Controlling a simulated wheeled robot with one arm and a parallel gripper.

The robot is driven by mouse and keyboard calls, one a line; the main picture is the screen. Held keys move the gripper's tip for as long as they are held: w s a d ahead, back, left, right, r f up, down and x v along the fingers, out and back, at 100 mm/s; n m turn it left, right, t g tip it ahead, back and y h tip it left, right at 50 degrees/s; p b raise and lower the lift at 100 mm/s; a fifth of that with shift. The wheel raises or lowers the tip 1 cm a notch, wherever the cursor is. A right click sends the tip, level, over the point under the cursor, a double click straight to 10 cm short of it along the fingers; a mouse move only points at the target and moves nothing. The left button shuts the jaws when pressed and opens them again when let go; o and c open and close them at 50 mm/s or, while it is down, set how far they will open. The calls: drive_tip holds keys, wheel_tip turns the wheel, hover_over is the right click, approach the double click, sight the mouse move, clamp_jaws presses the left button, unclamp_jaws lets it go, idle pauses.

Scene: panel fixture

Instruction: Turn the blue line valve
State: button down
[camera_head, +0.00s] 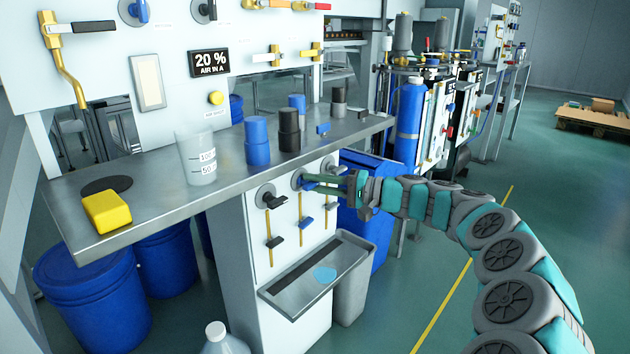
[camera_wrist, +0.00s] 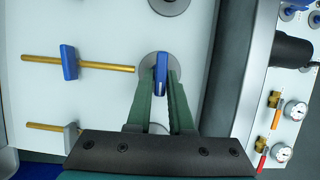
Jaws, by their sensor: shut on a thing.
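The blue line valve shows in the wrist view as a blue lever handle (camera_wrist: 161,72) on a round grey plate, set on a white panel. My gripper (camera_wrist: 161,82) has its two green fingers shut on this handle, one on each side. In the wrist view the handle points down the picture, towards my palm. In the head view my gripper (camera_head: 307,184) reaches the panel below the bench from the right. The valve's round plate (camera_head: 296,178) shows there behind the fingertips, which mostly hide the handle.
A black-handled valve (camera_head: 271,198) sits just left on the panel. Below are brass rods, one with a blue handle (camera_head: 306,223) and one with a dark handle (camera_head: 277,241). The metal bench (camera_head: 232,180) overhangs above. A sink tray (camera_head: 290,297) juts out below.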

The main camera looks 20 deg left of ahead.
drive_tip(key=shift+f+m, duration=0.1)
drive_tip(key=shift+m, duration=0.2)
drive_tip(key=c, duration=0.9)
unclamp_jaws()
drive_tip(key=shift+d, duration=0.1)
drive_tip(key=d, duration=0.7)
drive_tip(key=shift+d, duration=0.35)
